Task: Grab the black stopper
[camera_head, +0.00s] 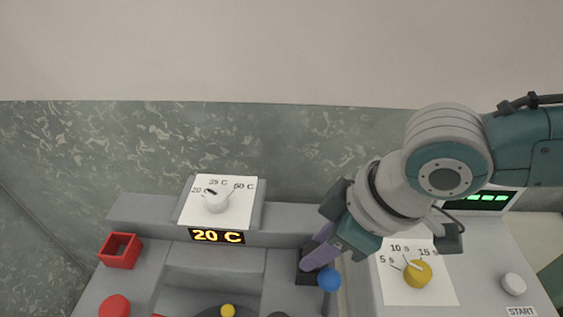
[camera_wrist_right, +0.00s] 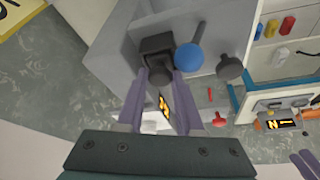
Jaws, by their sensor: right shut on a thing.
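The black stopper (camera_wrist_right: 160,78) is a dark rounded piece in front of a black square holder (camera_wrist_right: 158,44). My right gripper (camera_wrist_right: 161,84) has its two purple fingers on either side of the stopper, shut on it. In the head view my right gripper (camera_head: 312,262) reaches down at the black holder (camera_head: 306,278), and its fingers hide the stopper there. I cannot tell whether the stopper is seated in the holder or just clear of it. Purple finger-like parts, perhaps of my left gripper (camera_wrist_right: 302,164), show in the right wrist view's lower right corner.
A blue ball knob (camera_head: 329,279) stands close beside my right fingers. A red open box (camera_head: 120,250), a red button (camera_head: 115,306), a white dial (camera_head: 216,201) and a yellow dial (camera_head: 417,273) sit on the grey consoles. A display reads 20 C (camera_head: 217,236).

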